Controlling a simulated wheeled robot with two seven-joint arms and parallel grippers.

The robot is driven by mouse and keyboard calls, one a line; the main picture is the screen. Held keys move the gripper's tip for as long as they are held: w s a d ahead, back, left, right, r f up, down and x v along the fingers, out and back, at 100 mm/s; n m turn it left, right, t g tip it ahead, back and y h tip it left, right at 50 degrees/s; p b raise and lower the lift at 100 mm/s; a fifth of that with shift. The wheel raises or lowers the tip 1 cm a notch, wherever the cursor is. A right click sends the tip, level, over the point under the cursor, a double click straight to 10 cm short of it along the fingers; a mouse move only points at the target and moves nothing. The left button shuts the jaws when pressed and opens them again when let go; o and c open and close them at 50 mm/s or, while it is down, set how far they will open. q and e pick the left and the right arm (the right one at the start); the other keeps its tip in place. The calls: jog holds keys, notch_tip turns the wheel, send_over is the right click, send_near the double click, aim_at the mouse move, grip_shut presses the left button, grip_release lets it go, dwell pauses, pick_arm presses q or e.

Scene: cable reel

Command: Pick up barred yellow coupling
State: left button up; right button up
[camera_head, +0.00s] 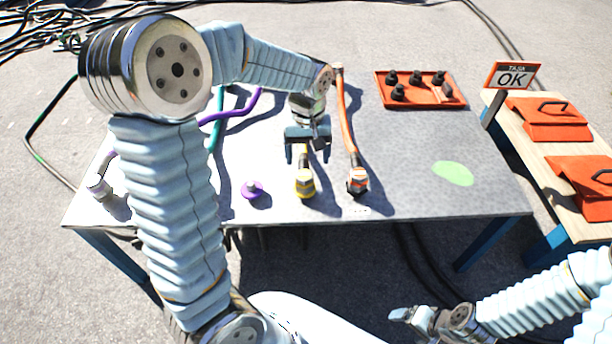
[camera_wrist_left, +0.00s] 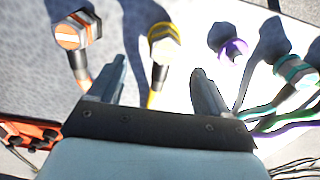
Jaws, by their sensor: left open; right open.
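The yellow coupling (camera_head: 305,186) lies on the table near its front edge, with its yellow cable running back under my left gripper (camera_head: 307,158). In the left wrist view the yellow coupling (camera_wrist_left: 164,42) shows a yellow collar and a pale end face; whether it carries a bar is too small to tell. My left gripper (camera_wrist_left: 158,92) is open and empty, with the yellow cable between its fingers in that view and the coupling beyond the fingertips. My right gripper (camera_head: 400,315) is open, low in front of the table and away from the couplings.
An orange coupling (camera_head: 357,182) with a white bar lies right of the yellow one. A purple coupling (camera_head: 253,189) stands to the left. A teal coupling (camera_wrist_left: 295,71) shows in the wrist view. An orange tray (camera_head: 421,90) holds black parts. The table's right side is clear around a green patch (camera_head: 453,173).

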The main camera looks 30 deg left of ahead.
aim_at(304, 174)
pick_arm(q)
notch_tip(304, 174, down, 3)
jog(key=shift+f, duration=0.1)
jog(key=f, duration=0.5)
jog(key=shift+s+a, duration=0.1)
jog(key=shift+a, duration=0.3)
jog(key=shift+r, duration=0.1)
jog(key=c, duration=1.2)
jog(key=shift+o, duration=0.2)
